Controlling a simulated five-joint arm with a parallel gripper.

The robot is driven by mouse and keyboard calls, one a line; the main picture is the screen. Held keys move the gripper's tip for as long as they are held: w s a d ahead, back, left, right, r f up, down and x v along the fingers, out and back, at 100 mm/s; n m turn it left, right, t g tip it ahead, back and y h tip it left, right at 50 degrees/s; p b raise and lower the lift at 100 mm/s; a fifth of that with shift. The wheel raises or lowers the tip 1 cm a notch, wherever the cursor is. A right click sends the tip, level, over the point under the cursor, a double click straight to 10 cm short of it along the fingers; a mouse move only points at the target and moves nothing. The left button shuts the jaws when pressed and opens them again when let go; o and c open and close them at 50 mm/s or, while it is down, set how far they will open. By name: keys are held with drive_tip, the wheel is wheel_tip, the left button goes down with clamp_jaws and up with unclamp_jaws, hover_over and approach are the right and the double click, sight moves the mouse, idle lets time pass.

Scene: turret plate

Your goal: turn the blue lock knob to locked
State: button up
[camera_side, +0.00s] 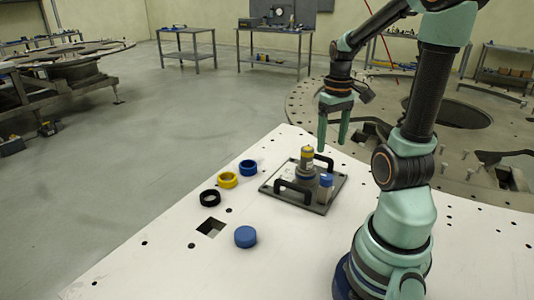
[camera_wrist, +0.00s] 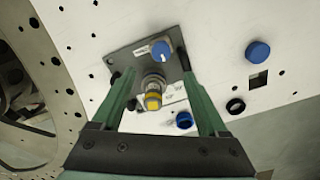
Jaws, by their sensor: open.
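The blue lock knob (camera_side: 326,182) stands on the near right part of a dark grey plate (camera_side: 270,190). In the wrist view the knob (camera_wrist: 161,51) shows a pale mark on its top, with a small white label beside it that is too small to read. A grey post with a yellow top (camera_side: 307,154) stands beside the knob, and it also shows in the wrist view (camera_wrist: 153,99). My gripper (camera_side: 332,148) is open and empty, above and behind the plate. In the wrist view its fingers (camera_wrist: 157,76) spread to either side of the post, apart from the knob.
Two black handles (camera_side: 293,189) rise from the plate. A blue ring (camera_side: 248,168), yellow ring (camera_side: 228,180) and black ring (camera_side: 210,197) lie left of it. A blue cap (camera_side: 245,236) sits near a square hole (camera_side: 211,227). The white table's front left is mostly clear.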

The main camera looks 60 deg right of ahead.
sight(327, 176)
wheel_tip(327, 176, down, 10)
drive_tip(key=shift+a+f, duration=0.1)
idle(0.4)
clamp_jaws()
